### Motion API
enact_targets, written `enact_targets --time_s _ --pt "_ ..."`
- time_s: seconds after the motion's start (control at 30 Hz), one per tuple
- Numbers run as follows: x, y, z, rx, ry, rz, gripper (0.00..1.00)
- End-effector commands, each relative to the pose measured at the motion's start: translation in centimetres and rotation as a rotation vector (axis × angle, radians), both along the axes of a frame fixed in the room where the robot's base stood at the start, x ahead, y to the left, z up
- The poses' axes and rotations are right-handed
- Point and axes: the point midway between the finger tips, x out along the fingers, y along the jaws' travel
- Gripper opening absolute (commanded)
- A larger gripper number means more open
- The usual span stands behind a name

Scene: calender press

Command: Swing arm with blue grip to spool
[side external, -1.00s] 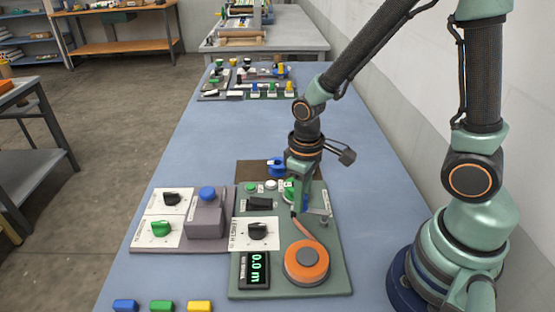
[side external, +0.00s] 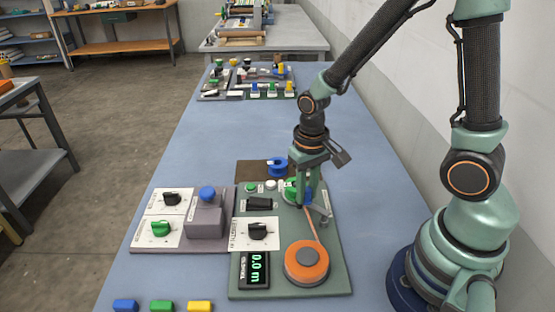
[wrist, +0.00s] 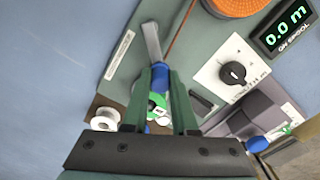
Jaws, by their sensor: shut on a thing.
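My gripper (side external: 308,202) is shut on the blue grip (wrist: 160,76) over the green panel (side external: 336,262). The grip's grey arm (wrist: 152,42) reaches out beyond the fingers in the wrist view. An orange strand (side external: 313,225) runs from the orange disc (side external: 306,264) up to the gripper. A green round part (side external: 290,187), perhaps the spool, sits just left of the gripper; it also shows partly between the fingers in the wrist view (wrist: 154,108). The display (side external: 255,270) reads 0.0 m, with "on spool" beside it in the wrist view.
A blue reel (side external: 277,166) lies on a brown mat (side external: 248,172) behind the panel. A black knob (side external: 257,231) and a grey block with a blue button (side external: 207,193) stand to the left. Coloured blocks (side external: 161,306) lie in front. The table right of the panel is clear.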

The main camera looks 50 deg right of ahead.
Motion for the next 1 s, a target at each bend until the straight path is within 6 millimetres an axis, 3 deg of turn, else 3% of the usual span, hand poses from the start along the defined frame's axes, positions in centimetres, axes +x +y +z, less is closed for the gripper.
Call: enact_targets --time_s 0.27,0.3,0.37,0.77,1.0 --pt "0.0 -0.1 0.0 0.0 -0.001 -0.007 0.0" --pt "0.0 -0.1 0.0 0.0 -0.001 -0.007 0.34" --pt "0.0 -0.1 0.0 0.0 -0.001 -0.006 0.56" --pt "0.0 -0.1 0.4 0.0 -0.001 -0.003 0.56" --pt "0.2 -0.1 3.5 0.001 -0.009 -0.003 0.56"
